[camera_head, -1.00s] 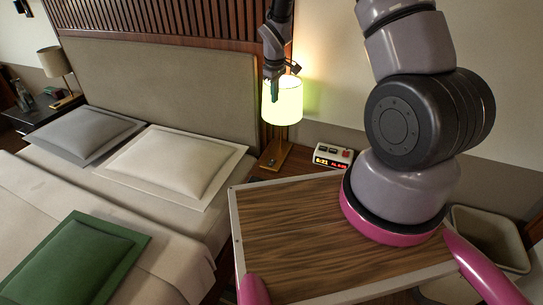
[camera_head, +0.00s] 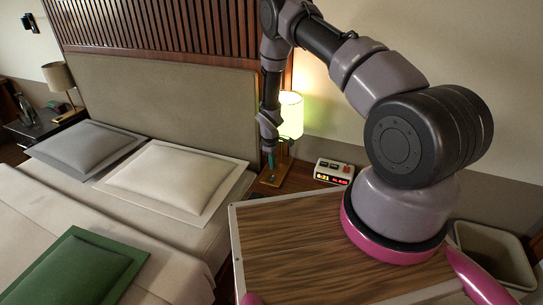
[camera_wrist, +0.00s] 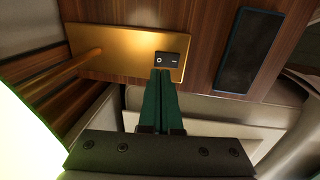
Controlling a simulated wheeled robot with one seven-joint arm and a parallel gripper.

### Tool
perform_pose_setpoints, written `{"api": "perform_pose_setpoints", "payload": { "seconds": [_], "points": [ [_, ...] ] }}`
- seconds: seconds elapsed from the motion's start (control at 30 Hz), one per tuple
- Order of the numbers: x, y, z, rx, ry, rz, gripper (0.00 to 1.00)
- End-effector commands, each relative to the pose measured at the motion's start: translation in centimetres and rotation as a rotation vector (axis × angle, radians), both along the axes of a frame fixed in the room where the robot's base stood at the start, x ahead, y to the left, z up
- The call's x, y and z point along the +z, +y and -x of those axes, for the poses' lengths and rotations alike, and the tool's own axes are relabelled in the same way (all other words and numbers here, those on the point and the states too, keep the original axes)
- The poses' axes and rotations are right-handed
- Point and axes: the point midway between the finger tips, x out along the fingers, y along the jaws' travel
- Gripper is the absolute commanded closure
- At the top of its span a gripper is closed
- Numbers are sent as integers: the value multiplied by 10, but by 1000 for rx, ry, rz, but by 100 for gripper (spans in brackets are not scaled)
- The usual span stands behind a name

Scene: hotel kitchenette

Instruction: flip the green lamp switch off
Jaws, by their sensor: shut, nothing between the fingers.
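The lamp stands on the bedside table, its shade (camera_head: 290,115) lit pale yellow with a greenish glow. Its golden base plate (camera_wrist: 105,45) fills the upper left of the wrist view. A small black rocker switch (camera_wrist: 173,59), marked with a circle and a dash, sits at the right end of this plate. The lit shade (camera_wrist: 22,140) shows at the lower left there. My gripper (camera_wrist: 162,72), with green fingers, is shut and empty. Its tips are right by the switch's near edge; I cannot tell whether they touch it. In the head view my gripper (camera_head: 270,164) is low in front of the lamp.
A dark flat slab (camera_wrist: 250,48) lies right of the plate. An alarm clock (camera_head: 333,171) with red buttons stands right of the lamp. The bed with a white pillow (camera_head: 170,175) is to the left. A bin (camera_head: 490,252) stands at the right.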

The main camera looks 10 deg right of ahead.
Motion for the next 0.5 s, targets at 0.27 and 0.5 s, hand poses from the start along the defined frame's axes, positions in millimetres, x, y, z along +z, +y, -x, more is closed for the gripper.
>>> {"api": "perform_pose_setpoints", "payload": {
  "seconds": [0.27,0.5],
  "points": [
    [-42,-3,-4,0,0,0,100],
    [-50,-4,-5,0,-1,0,100]
  ]
}}
